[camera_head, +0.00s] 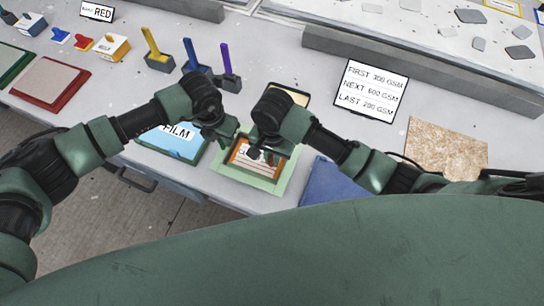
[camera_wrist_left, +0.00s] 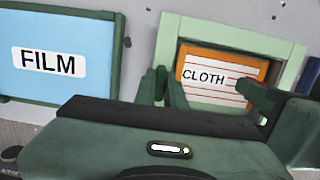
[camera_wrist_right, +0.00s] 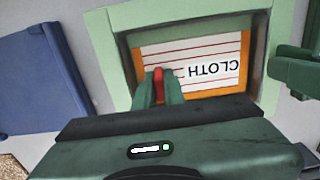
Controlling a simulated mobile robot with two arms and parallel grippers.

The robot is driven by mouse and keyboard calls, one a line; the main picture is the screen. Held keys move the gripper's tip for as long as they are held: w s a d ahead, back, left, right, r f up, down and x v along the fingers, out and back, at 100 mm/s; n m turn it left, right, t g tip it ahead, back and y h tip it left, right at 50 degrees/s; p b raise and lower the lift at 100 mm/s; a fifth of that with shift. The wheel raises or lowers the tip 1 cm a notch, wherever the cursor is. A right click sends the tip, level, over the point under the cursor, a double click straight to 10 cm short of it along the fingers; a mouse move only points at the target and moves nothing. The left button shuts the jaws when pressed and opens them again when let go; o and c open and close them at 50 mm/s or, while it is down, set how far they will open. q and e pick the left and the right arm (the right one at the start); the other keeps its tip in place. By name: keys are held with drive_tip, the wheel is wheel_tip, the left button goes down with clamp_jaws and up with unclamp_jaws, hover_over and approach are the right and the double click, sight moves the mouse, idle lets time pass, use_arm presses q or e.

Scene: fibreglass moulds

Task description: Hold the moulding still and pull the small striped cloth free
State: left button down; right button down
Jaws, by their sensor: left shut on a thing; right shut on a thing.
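The moulding is a pale green rectangular frame (camera_head: 283,182) with a recess. It also shows in the left wrist view (camera_wrist_left: 232,38) and the right wrist view (camera_wrist_right: 180,18). In the recess lies the striped cloth (camera_wrist_right: 195,57), white with red lines and an orange border, marked "CLOTH"; it also shows in the left wrist view (camera_wrist_left: 210,92). My left gripper (camera_wrist_left: 163,86) is shut at the moulding's left rim, its grip partly hidden. My right gripper (camera_wrist_right: 159,88) is shut on a red bit at the cloth's edge, opposite my left gripper.
A blue "FILM" panel (camera_wrist_left: 55,48) in a dark green frame lies left of the moulding. A blue block (camera_head: 335,184) lies to the right. Coloured tools (camera_head: 158,57) stand behind.

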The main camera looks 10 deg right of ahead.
drive_tip(key=shift+r, duration=2.25)
drive_tip(key=shift+r, duration=0.3)
drive_tip(key=shift+r, duration=2.4)
use_arm(q)
drive_tip(key=c, duration=1.4)
unclamp_jaws()
drive_tip(key=shift+d, duration=0.1)
use_arm(e)
drive_tip(key=shift+a, duration=0.1)
